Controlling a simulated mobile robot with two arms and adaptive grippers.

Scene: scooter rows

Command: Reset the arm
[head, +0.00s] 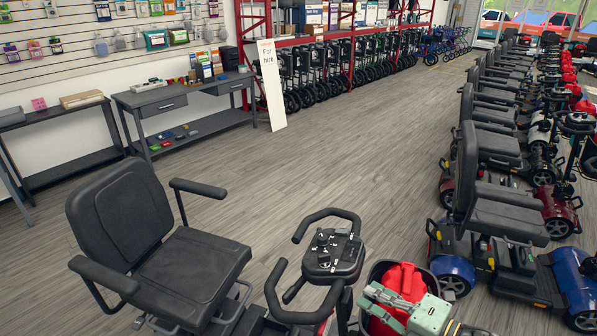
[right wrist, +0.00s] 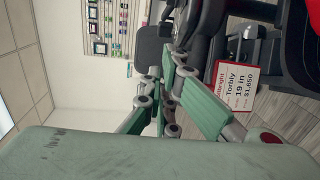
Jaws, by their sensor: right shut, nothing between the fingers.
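My right gripper (head: 374,300) shows at the bottom of the head view, over the front of the near scooter and beside a red object (head: 402,281) in its dark basket. In the right wrist view its green fingers (right wrist: 165,95) reach away from the camera and come together with nothing held. Whether it touches the basket or the red object cannot be told. The near scooter has a black seat (head: 190,275) and a tiller with loop handles (head: 333,255). My left gripper is not in the head view.
A row of scooters (head: 495,210) stands close on the right. Grey tables (head: 190,92) and a "For hire" sign (head: 271,85) stand along the back left. The wood floor (head: 340,160) between is clear. A price card (right wrist: 235,86) shows near the fingers in the wrist view.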

